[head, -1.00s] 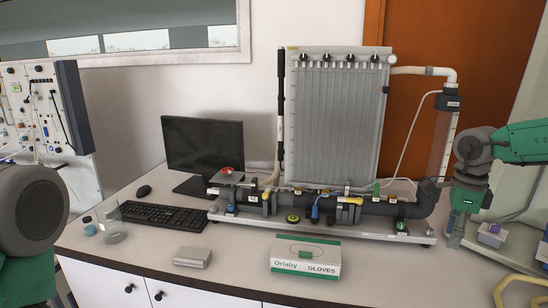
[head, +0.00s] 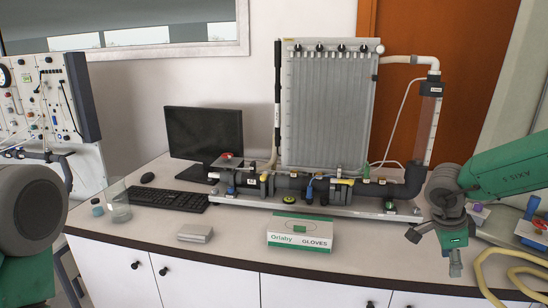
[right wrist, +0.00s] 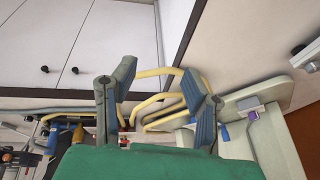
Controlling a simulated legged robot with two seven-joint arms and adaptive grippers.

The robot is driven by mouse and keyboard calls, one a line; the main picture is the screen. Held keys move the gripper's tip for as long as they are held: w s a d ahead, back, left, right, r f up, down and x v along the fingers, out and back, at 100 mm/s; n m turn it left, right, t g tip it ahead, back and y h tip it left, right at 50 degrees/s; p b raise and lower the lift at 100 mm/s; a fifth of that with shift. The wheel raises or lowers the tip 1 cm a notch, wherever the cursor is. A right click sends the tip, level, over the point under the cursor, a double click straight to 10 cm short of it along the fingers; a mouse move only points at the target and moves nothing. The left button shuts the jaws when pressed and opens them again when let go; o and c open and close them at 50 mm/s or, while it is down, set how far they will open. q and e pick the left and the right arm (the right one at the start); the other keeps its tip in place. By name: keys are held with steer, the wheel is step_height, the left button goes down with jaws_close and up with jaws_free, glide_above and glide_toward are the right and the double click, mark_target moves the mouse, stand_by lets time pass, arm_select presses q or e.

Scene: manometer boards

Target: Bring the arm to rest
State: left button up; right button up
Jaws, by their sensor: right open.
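My right arm, green and grey, comes in from the right in the head view. My right gripper (head: 436,252) hangs fingers down in front of the right end of the bench and is empty. In the right wrist view the gripper (right wrist: 160,84) shows two blue-padded fingers spread apart, with nothing between them but the background yellow hose. Part of my left arm shows at the left edge of the head view. My left gripper is out of the picture.
The manometer board (head: 328,110) stands on a base with dark pipes (head: 345,193). A glove box (head: 300,233), a small grey block (head: 195,233), a glass beaker (head: 117,205), a keyboard (head: 165,200) and a monitor (head: 203,135) are on the bench. A yellow hose (head: 490,262) lies at right.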

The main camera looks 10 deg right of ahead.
steer(key=s+a+f+n+t+b, duration=0.25)
steer(key=f+n, duration=0.25)
steer(key=f, duration=0.3)
steer(key=s+a+f+n+t+h+b, duration=0.1)
steer(key=s+a+f+n+b, duration=0.25)
steer(key=f, duration=0.45)
steer(key=s+a+f+n+t+b, duration=0.1)
steer(key=s+a+f+n+b, duration=0.15)
steer(key=f+n, duration=0.4)
steer(key=s+a+f+n+g+y+b, duration=0.1)
steer(key=s+a+f+n, duration=0.1)
steer(key=s, duration=0.5)
steer(key=s+a+f+n+g+y+b, duration=0.1)
steer(key=s+a+f+n+y+b, duration=0.1)
steer(key=s+f, duration=0.4)
steer(key=s+a+f+n+g+y+b, duration=0.1)
steer(key=s+a+f+n+g+y, duration=0.1)
steer(key=s, duration=0.8)
steer(key=a+f+n, duration=0.1)
steer(key=a+f, duration=0.1)
steer(key=a, duration=0.1)
steer(key=shift+s+a+f+n, duration=0.2)
steer(key=shift+f+n, duration=0.1)
steer(key=shift+n, duration=0.1)
steer(key=shift+w, duration=0.2)
